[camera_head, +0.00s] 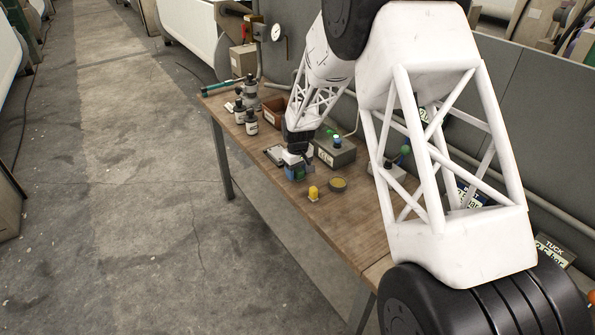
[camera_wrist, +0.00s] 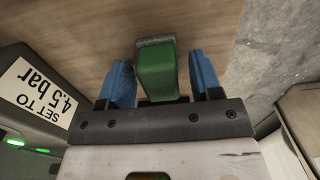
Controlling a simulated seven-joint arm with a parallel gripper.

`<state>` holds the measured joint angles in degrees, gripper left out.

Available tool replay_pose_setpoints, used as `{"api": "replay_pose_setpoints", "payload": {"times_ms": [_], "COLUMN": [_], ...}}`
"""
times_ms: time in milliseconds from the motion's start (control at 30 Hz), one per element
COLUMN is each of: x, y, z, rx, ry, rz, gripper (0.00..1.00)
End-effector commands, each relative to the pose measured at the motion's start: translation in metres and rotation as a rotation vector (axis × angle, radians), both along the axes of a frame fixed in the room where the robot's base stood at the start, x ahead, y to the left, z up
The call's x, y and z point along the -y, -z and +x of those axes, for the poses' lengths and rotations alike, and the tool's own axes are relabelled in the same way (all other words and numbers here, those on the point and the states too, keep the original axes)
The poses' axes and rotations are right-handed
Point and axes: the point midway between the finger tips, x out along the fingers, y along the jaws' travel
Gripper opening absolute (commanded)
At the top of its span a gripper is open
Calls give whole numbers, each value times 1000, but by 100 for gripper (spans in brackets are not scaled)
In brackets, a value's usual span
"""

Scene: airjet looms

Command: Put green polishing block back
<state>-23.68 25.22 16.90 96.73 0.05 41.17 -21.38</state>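The green polishing block (camera_wrist: 156,72) shows in the wrist view between the two blue fingers of my gripper (camera_wrist: 162,66). It has a grey, rough strip along its far edge. A gap shows between the block and the right finger. The left finger is very near the block, and I cannot tell if it touches. In the head view my gripper (camera_head: 297,172) is low over the wooden table, with a bit of the green block (camera_head: 300,175) showing at the blue fingers. Whether the block rests on the table is hard to tell.
On the wooden table (camera_head: 352,222) are a yellow piece (camera_head: 313,193), a round tin (camera_head: 338,184), a grey box with a lit button (camera_head: 335,152), a reddish-brown bin (camera_head: 273,112) and dark bottles (camera_head: 251,122). A "SET TO 4.5 bar" label (camera_wrist: 45,92) is left in the wrist view.

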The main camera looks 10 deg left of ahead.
Motion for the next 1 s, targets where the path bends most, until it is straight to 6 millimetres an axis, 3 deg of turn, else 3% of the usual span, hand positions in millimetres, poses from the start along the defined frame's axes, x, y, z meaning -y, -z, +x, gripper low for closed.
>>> {"api": "replay_pose_setpoints", "payload": {"times_ms": [267, 467, 1000], "x": [0, 0, 0], "y": [-3, -16, -96], "z": [0, 0, 0], "rx": [0, 1, 2], "ry": [0, 0, 0], "rz": [0, 1, 1], "gripper": [59, 59, 59]}}
